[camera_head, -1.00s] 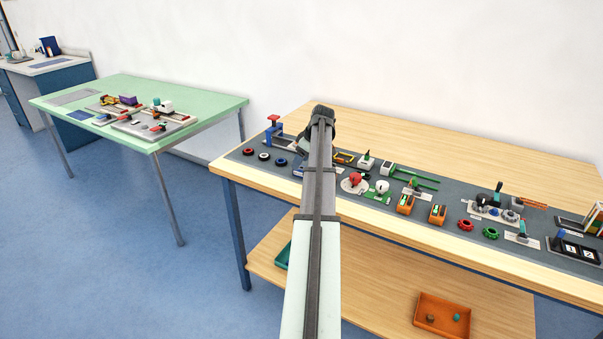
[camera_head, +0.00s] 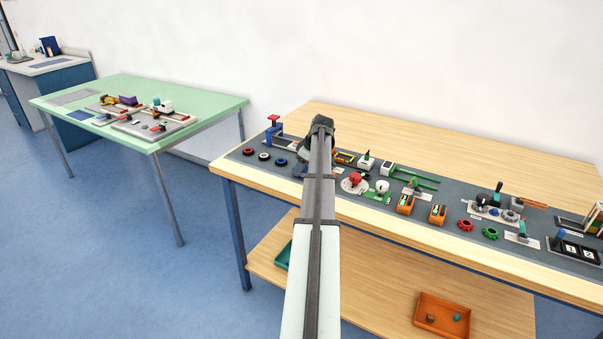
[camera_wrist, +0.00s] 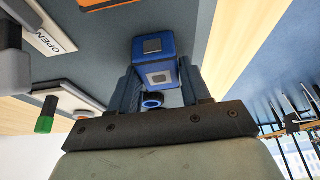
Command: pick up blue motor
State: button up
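The blue motor (camera_wrist: 161,78) shows in the wrist view as a blue block with grey square patches, and a blue ring sits at its near end. My gripper (camera_wrist: 160,80) has its two dark fingers apart, one on each side of the motor. I cannot make out firm contact between the fingers and the motor. In the head view my arm covers the motor and the fingertips, above the left part of the grey mat.
The wooden bench (camera_head: 470,140) carries a grey mat (camera_head: 340,210) crowded with small parts. A blue clamp-like stand (camera_head: 274,133) and several rings lie left of my arm. Orange boxes (camera_head: 405,205) stand to the right. The bench's back strip is clear.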

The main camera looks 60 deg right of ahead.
jog(key=c, duration=0.5)
jog(key=shift+o, duration=0.2)
jog(key=shift+r, duration=3.8)
